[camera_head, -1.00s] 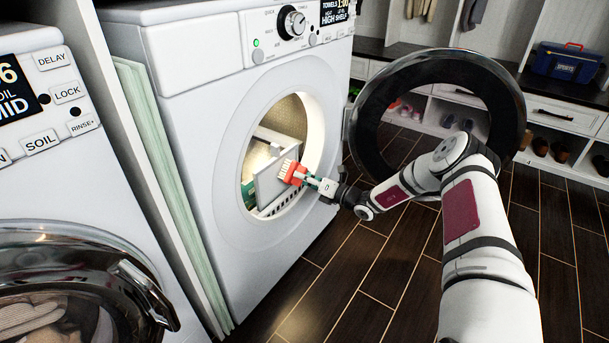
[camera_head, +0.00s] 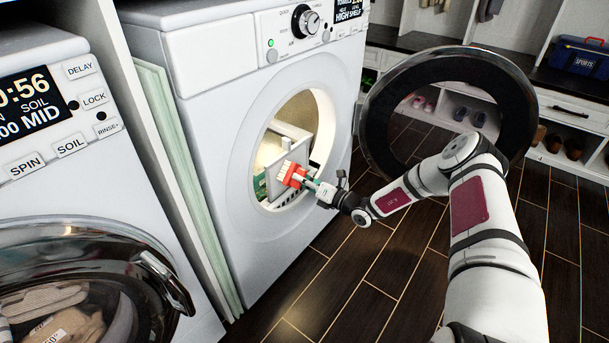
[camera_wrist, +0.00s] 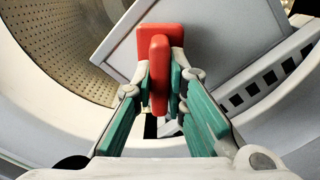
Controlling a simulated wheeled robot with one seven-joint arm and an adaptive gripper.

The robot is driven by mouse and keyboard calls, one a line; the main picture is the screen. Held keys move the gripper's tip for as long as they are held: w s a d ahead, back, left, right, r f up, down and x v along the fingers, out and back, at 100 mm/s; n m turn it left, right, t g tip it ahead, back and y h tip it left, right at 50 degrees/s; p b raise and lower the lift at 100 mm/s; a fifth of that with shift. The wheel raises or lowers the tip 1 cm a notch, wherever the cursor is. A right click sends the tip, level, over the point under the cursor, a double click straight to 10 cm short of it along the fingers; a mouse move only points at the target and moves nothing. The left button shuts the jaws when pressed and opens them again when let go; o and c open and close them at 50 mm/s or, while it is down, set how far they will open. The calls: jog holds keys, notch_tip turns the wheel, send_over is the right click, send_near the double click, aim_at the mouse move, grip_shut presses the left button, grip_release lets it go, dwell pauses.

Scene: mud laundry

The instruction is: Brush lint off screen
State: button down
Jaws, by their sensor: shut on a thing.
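A red brush (camera_head: 292,174) with pale bristles is held in my gripper (camera_head: 308,183), at the open mouth of the dryer drum. In the wrist view the gripper (camera_wrist: 160,95) has its green-padded fingers shut on the red handle of the brush (camera_wrist: 158,60). The lint screen (camera_head: 283,150) is a grey flat panel standing tilted in the drum opening. In the wrist view the screen (camera_wrist: 225,30) lies just beyond the brush head. The bristles are hidden there, and I cannot tell whether they touch the screen.
The dryer door (camera_head: 505,75) stands open to the right, just behind my arm. A second machine with a glass door (camera_head: 150,270) stands at left. A pale green board (camera_head: 170,150) fills the gap between them. The wooden floor (camera_head: 340,285) is clear. Shoes (camera_head: 565,145) sit in cubbies behind.

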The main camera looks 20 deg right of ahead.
jog(key=shift+s+a+p, duration=0.55)
jog(key=shift+a+p, duration=0.05)
jog(key=shift+a, duration=0.15)
jog(key=shift+s+a+p, duration=0.55)
jog(key=shift+a+p, duration=0.05)
jog(key=shift+a, duration=0.1)
jog(key=shift+d, duration=0.1)
jog(key=p, duration=0.2)
send_near(295, 185)
jog(key=shift+w+a+r, duration=0.3)
jog(key=shift+w+a, duration=0.1)
jog(key=shift+a, duration=0.25)
jog(key=shift+w+a+r, duration=0.3)
jog(key=shift+w+a, duration=0.15)
jog(key=shift+a, duration=0.25)
jog(key=shift+p+v, duration=0.5)
jog(key=shift+v, duration=1)
